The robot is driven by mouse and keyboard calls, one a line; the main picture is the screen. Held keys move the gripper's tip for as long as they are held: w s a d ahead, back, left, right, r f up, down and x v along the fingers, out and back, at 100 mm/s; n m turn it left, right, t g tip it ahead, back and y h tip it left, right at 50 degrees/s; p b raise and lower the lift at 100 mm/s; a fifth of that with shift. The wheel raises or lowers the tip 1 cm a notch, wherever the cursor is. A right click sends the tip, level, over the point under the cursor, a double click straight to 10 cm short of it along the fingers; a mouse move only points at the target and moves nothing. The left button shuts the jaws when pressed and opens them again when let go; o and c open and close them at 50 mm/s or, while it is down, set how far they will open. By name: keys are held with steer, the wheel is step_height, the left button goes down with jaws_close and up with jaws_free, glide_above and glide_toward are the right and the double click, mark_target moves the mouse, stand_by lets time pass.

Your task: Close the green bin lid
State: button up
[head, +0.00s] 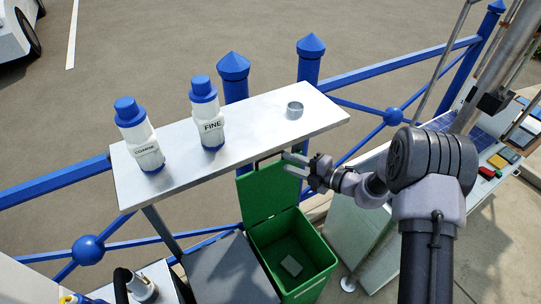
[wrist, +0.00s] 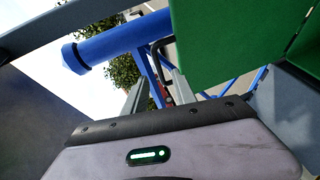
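The green bin (head: 318,252) stands below the white shelf with its mouth open. Its green lid (head: 268,192) is raised, standing up at the back of the bin below the shelf edge. A small grey block lies inside the bin (head: 291,266). My gripper (head: 290,163) is beside the upper right of the lid, close to the shelf's front edge. In the wrist view a large green panel, apparently the lid (wrist: 235,40), fills the upper right. Whether a finger touches the lid cannot be told.
The white shelf (head: 245,125) carries a COARSE bottle (head: 140,140), a FINE bottle (head: 208,120) and a small metal cup (head: 295,110). A blue railing (head: 400,62) runs behind. A grey box (head: 228,270) stands left of the bin, and a pale cabinet (head: 350,232) stands right.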

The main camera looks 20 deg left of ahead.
steer(key=b+x, duration=0.1)
steer(key=x, duration=0.7)
steer(key=shift+c, duration=0.4)
jaws_close()
stand_by(0.8)
